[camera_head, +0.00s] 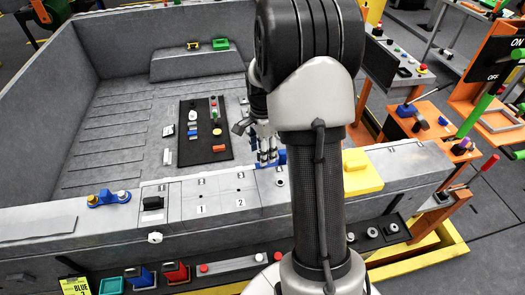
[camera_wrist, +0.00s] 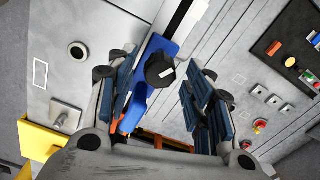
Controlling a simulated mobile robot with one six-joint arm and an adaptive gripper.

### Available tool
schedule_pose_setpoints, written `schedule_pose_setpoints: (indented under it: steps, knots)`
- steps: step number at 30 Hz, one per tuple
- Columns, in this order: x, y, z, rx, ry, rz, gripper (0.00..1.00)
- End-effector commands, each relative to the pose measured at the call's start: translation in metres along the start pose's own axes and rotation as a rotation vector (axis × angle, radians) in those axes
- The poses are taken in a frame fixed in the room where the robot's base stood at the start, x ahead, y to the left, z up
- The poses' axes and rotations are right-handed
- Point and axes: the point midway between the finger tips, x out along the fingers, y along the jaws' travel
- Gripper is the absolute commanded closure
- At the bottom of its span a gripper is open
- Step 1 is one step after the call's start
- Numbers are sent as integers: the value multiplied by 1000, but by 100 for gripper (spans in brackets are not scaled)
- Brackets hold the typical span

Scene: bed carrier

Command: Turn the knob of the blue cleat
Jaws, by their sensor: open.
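The blue cleat (camera_wrist: 157,47) shows between my fingers in the wrist view, with a dark round knob (camera_wrist: 160,70) on it. My gripper (camera_wrist: 165,90) is open, with one finger on each side of the knob. I cannot tell whether either finger touches it. In the head view my gripper (camera_head: 266,158) points down at the grey ledge, beside a bit of the blue cleat (camera_head: 282,156). My own arm hides most of the cleat there.
A yellow block (camera_head: 361,172) sits on the ledge right of my arm. A blue piece with yellow and white knobs (camera_head: 109,198) is at the ledge's left. A black panel with several small parts (camera_head: 205,148) lies in the bed. Orange stands (camera_head: 418,125) are at the right.

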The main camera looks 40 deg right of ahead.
Motion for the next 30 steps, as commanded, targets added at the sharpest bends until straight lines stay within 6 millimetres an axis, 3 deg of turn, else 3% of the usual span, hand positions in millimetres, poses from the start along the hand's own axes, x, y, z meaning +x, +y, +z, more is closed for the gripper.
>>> schedule_pose_setpoints:
  steps: [8,27,30]
  knots:
    - [1,0,0,0,0,-1,53]
    - [1,0,0,0,0,-1,95]
    - [1,0,0,-1,0,-1,97]
